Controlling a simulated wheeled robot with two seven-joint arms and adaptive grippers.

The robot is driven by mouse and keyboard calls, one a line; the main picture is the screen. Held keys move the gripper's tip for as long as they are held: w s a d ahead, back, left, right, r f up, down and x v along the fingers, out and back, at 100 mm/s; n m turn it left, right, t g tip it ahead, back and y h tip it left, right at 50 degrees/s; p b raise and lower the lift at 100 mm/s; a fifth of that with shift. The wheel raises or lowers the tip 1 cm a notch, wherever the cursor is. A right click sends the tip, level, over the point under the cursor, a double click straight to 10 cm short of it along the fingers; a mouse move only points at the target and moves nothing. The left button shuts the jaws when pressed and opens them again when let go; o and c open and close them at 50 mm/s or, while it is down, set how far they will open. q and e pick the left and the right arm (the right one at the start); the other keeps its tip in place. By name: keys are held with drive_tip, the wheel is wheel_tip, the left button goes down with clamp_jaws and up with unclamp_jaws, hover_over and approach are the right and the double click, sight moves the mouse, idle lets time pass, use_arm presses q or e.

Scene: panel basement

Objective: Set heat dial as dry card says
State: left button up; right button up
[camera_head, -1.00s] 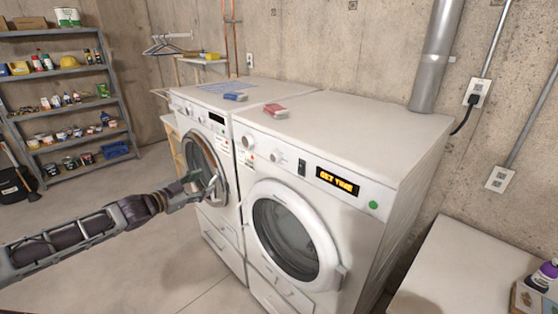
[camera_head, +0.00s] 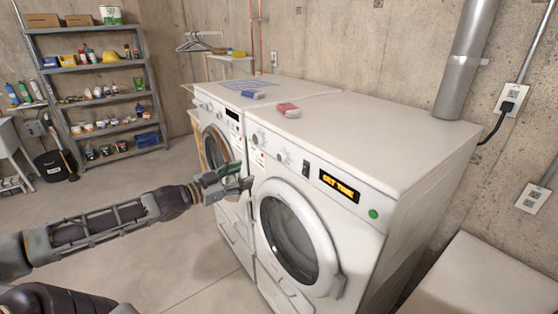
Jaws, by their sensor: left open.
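The near white machine (camera_head: 345,212) has a round door, two knobs, a dark switch, a lit orange display (camera_head: 338,187) and a green button. One knob (camera_head: 283,157) sits left of the switch; another knob (camera_head: 258,138) is farther left. The display text is too blurred to read surely. A small card (camera_head: 257,157) is on the front by the left knob; its writing is illegible. My left gripper (camera_head: 246,182) is open and empty, in front of the seam between the two machines, below the knobs. My right gripper is not in view.
A pale surface (camera_head: 470,285) is at lower right. Shelves (camera_head: 97,95) stand at the back left.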

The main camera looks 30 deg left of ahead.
use_arm(q)
drive_tip(key=shift+d+r+n+h, duration=0.3)
drive_tip(key=shift+r+n+h, duration=0.1)
drive_tip(key=shift+r+n, duration=0.2)
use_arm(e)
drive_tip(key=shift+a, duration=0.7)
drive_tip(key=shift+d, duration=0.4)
use_arm(q)
drive_tip(key=shift+w, duration=0.15)
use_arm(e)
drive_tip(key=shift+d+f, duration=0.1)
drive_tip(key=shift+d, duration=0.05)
use_arm(q)
drive_tip(key=shift+w+d+b, duration=0.2)
drive_tip(key=shift+w+b, duration=0.1)
drive_tip(key=shift+w, duration=0.2)
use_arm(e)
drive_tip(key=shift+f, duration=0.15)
